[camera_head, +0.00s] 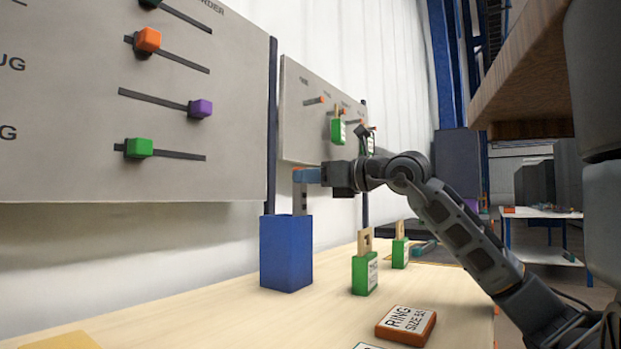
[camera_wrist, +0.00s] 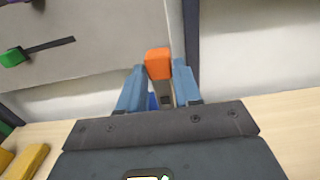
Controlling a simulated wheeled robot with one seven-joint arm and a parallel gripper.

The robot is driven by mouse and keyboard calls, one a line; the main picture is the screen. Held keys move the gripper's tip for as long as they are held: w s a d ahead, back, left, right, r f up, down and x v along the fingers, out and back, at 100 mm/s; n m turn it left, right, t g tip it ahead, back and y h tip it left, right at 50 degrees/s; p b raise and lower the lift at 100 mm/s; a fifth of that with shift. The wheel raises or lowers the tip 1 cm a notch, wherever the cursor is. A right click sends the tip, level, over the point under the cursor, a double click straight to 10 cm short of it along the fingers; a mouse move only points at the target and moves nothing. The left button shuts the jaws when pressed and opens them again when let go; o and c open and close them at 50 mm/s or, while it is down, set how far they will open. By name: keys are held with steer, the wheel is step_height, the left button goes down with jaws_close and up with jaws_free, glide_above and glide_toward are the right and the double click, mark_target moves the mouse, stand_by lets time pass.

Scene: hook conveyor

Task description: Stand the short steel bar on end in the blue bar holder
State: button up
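My gripper (camera_head: 306,175) is shut on a grey steel bar (camera_head: 300,198), gripping it near its top. The bar is upright and has an orange top end (camera_wrist: 158,63), which shows between the blue fingers in the wrist view (camera_wrist: 158,88). The blue bar holder (camera_head: 286,253) stands on the wooden table directly below the bar. The bar's lower end meets the holder's top rim in the head view; I cannot tell whether it is inside the opening or just behind the rim. In the wrist view the holder is mostly hidden by the gripper.
Green blocks with tags (camera_head: 365,275) (camera_head: 400,252) stand on the table right of the holder. An orange "RING SIZE" block (camera_head: 406,325) lies nearer the front. A grey panel with coloured sliders (camera_head: 140,105) and a peg panel (camera_head: 315,115) rise behind. Table between is clear.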

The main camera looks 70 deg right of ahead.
steer(key=o, duration=0.4)
steer(key=shift+c, duration=0.2)
steer(key=p+v, duration=0.1)
steer(key=v, duration=0.6)
steer(key=shift+s, duration=0.4)
steer(key=shift+a, duration=0.1)
stand_by(0.4)
